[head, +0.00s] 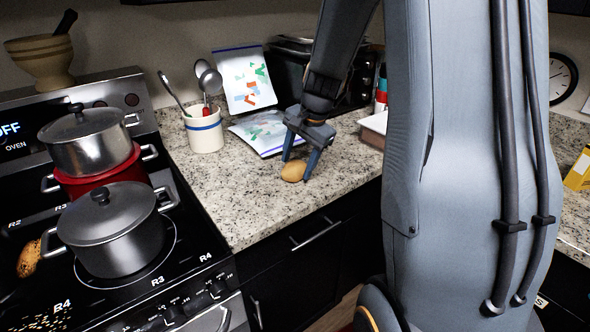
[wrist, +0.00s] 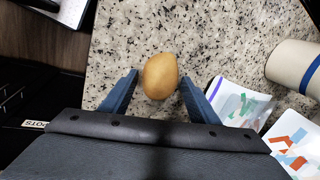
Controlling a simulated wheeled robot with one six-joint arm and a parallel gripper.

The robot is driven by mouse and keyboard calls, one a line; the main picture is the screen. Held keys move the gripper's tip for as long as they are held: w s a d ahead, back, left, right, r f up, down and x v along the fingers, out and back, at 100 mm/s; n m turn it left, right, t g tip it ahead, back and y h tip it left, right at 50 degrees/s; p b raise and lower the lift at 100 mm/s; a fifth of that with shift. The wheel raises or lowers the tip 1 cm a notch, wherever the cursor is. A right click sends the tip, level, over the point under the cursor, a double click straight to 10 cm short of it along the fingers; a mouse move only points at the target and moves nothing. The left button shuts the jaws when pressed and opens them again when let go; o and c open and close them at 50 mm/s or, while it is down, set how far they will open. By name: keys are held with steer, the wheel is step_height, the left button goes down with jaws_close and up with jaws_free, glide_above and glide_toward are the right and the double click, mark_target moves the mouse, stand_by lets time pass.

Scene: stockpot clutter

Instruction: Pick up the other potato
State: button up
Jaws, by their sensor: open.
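A yellow-brown potato (head: 293,171) lies on the speckled granite counter (head: 240,205), near its front edge. My gripper (head: 298,166) points down over it. In the wrist view the potato (wrist: 160,76) sits between the two blue fingertips (wrist: 158,84), with a gap visible on both sides. The gripper is open and holds nothing. A second brownish, potato-like thing (head: 29,258) lies on the stove at the far left, partly hidden beside the grey pot.
A grey lidded pot (head: 110,225) and a steel pot (head: 88,145) on a red pot (head: 100,178) stand on the stove. A utensil crock (head: 205,132) and printed bags (head: 262,132) are behind the potato. The counter left of it is clear.

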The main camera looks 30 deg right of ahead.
steer(key=shift+w+a+f, duration=0.1)
steer(key=shift+w+f, duration=0.1)
steer(key=shift+f, duration=0.5)
steer(key=shift+c, duration=0.2)
